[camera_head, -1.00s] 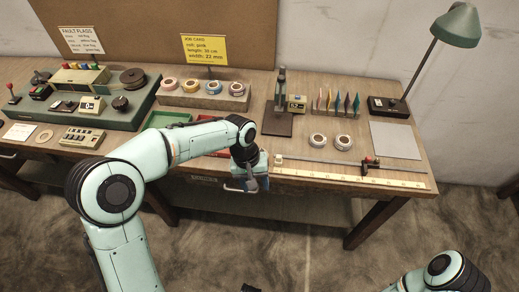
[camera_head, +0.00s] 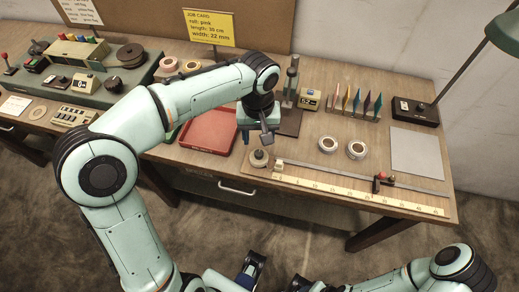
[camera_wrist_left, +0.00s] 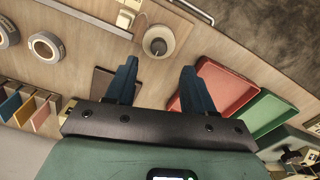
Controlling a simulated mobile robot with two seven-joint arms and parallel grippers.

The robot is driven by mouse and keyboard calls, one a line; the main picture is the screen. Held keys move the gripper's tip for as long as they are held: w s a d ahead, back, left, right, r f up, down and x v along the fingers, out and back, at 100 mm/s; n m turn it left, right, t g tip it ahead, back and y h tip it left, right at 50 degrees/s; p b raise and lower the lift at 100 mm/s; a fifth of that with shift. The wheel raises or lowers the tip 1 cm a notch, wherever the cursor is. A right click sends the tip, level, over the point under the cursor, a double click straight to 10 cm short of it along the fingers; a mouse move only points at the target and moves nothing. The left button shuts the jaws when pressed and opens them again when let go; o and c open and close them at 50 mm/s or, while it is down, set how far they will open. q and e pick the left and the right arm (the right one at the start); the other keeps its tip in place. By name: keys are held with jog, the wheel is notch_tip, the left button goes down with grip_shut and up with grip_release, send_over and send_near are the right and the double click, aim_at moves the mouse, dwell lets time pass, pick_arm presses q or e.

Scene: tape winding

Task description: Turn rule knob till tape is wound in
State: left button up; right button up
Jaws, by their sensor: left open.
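The rule knob (camera_head: 259,158) is a round, pale piece with a darker centre at the left end of the rule, near the table's front edge. The rule (camera_head: 340,174) is a long grey bar with a red-topped slider (camera_head: 381,177) toward its right end. My left gripper (camera_head: 257,139) points down just behind the knob, apart from it. In the left wrist view the knob (camera_wrist_left: 158,42) lies beyond the open, empty fingers (camera_wrist_left: 160,68), roughly centred between them. Of my right arm, links show at the bottom right; its gripper is not clear.
A yellow scale strip (camera_head: 345,194) runs in front of the rule. Two tape rolls (camera_head: 327,145) (camera_head: 356,150) stand behind it. A red tray (camera_head: 209,131) lies left of the knob. A dark-based stand (camera_head: 288,120) is behind. A grey sheet (camera_head: 417,153) lies at right.

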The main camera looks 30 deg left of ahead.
aim_at(259, 153)
pick_arm(q)
notch_tip(259, 153, down, 8)
jog(key=shift+w+r+b, duration=0.1)
jog(key=shift+b, duration=0.45)
grip_shut()
